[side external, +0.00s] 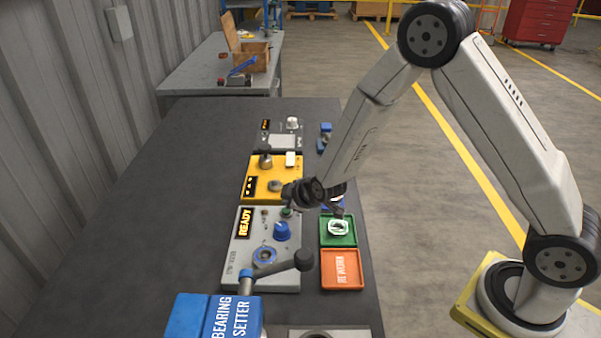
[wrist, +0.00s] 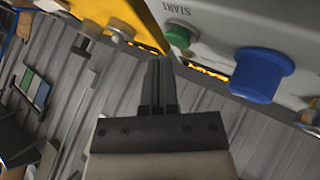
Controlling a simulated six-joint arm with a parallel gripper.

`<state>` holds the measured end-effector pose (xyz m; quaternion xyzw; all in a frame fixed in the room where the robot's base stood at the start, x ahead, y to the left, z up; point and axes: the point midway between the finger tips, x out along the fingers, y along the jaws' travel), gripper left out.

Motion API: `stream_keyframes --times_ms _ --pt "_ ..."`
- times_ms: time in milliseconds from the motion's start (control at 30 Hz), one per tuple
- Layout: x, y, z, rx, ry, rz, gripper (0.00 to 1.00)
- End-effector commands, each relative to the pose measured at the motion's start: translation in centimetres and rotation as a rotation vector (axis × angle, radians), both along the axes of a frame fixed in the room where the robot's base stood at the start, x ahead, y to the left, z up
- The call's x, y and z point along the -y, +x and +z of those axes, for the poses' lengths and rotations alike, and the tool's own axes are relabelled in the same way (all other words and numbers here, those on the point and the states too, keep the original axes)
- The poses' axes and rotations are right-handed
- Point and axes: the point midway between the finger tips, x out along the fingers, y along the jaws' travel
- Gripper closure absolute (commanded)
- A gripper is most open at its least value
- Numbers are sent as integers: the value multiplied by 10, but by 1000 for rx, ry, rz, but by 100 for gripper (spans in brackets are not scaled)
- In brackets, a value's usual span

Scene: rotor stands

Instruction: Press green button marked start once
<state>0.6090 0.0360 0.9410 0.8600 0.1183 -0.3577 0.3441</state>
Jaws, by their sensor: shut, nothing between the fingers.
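The green button (wrist: 179,37) sits on a grey panel in the wrist view, beside the printed word START, which appears upside down. It also shows small in the side view (side external: 287,211), on the grey box (side external: 240,268) with a lit READY display. My gripper (wrist: 158,64) is shut and empty, its fingertips just below and left of the green button in the wrist view. In the side view my gripper (side external: 291,193) is at the far right corner of the grey box, close to the button. I cannot tell whether they touch.
A blue knob (side external: 281,231) stands on the same panel near the button. A yellow box (side external: 255,185) lies just behind. A green tray (side external: 339,242) and an orange tray (side external: 342,281) lie to the right. A blue bearing setter (side external: 232,315) with a lever stands in front.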

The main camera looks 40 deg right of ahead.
Motion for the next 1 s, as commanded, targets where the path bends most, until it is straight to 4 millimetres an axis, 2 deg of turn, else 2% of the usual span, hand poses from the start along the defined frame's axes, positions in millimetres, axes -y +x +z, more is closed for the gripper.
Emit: stream_keyframes --times_ms 367,1000 --pt "0 0 -8 0 1 -1 100" --pt "0 0 -10 0 0 0 100"
